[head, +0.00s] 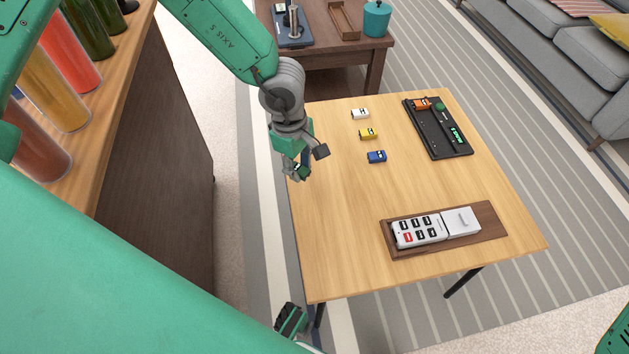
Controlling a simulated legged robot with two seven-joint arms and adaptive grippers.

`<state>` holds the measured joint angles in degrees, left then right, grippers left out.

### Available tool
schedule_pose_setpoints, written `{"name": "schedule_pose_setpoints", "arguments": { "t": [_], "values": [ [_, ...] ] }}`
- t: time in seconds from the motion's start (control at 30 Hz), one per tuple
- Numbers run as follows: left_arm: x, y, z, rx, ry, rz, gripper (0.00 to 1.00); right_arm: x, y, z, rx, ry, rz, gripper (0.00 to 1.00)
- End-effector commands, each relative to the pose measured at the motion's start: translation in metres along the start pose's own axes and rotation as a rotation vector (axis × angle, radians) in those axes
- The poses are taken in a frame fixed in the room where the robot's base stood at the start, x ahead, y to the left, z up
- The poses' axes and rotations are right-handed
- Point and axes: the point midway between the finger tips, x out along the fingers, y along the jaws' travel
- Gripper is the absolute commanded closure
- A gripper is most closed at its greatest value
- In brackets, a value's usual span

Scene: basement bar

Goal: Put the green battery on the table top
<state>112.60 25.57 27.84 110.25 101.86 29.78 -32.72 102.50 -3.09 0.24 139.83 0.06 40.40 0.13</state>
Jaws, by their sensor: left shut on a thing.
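My left gripper (303,164) hangs at the left edge of the light wooden table (345,230). It is shut on a small dark-green piece, which looks like the green battery (302,172); the fingers hide much of it. I cannot tell whether the battery touches the table top.
A wooden tray (490,222) holds a white remote (418,230). The table's left front is clear.

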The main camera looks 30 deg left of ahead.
Motion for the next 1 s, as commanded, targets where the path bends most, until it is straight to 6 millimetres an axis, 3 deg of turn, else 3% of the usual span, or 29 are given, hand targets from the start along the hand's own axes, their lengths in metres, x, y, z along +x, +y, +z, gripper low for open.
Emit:
{"name": "schedule_pose_setpoints", "arguments": {
  "t": [0.3,0.5,0.73,1.0],
  "values": [
    [-0.019,0.048,-0.015,-0.869,0.002,0.111,1.0,0.016,0.0,0.001,-0.001,0.0,0.0,0.6],
    [-0.032,0.069,-0.022,-1.316,0.007,0.162,1.0,0.023,0.0,0.001,-0.001,0.0,0.0,0.6],
    [-0.036,0.079,-0.025,-1.547,0.012,0.186,1.0,0.027,-0.001,0.001,-0.001,0.0,0.0,0.6],
    [0.006,0.078,-0.029,-1.562,0.013,0.186,1.0,0.044,-0.001,0.002,-0.001,0.0,0.0,0.6]
  ]
}}
